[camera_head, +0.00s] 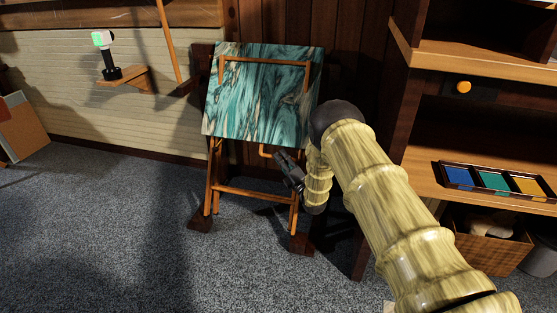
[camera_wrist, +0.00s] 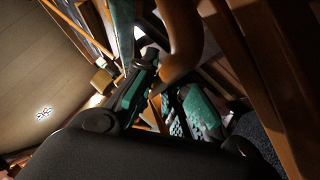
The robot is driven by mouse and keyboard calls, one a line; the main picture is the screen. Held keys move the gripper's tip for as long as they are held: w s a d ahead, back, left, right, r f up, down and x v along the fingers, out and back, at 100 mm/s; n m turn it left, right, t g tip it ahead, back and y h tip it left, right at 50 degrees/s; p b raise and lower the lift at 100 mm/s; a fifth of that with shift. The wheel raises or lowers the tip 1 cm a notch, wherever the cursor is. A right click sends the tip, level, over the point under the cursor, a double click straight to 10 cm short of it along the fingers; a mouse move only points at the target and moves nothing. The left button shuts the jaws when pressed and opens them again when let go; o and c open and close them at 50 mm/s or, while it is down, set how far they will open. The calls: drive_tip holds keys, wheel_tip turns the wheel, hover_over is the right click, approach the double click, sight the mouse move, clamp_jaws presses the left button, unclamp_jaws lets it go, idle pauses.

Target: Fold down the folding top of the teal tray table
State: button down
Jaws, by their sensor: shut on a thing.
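The teal tray table's folding top (camera_head: 262,105) is a teal, marbled panel standing nearly upright, leaning a little back, on a crossed wooden leg frame (camera_head: 240,193). A wooden bar outline shows on its face. A small curved wooden handle (camera_head: 265,153) sticks out just below the top's lower edge. My gripper (camera_head: 281,161) is at that handle, right of centre under the top. In the wrist view, the curved wooden handle (camera_wrist: 183,38) runs down between the two fingers, and my gripper (camera_wrist: 168,80) is shut on it. The exact finger contact is dark and partly hidden.
Wooden shelves (camera_head: 480,58) stand close on the right, with a tray of blue, teal and yellow sections (camera_head: 495,181) and a basket (camera_head: 490,244) below. A small wall shelf (camera_head: 126,79) is at left. Carpet (camera_head: 90,230) is clear at front left.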

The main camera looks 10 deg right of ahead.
drive_tip(key=c, duration=1.5)
unclamp_jaws()
drive_tip(key=shift+o, duration=0.2)
drive_tip(key=v, duration=1.2)
drive_tip(key=shift+c, duration=0.3)
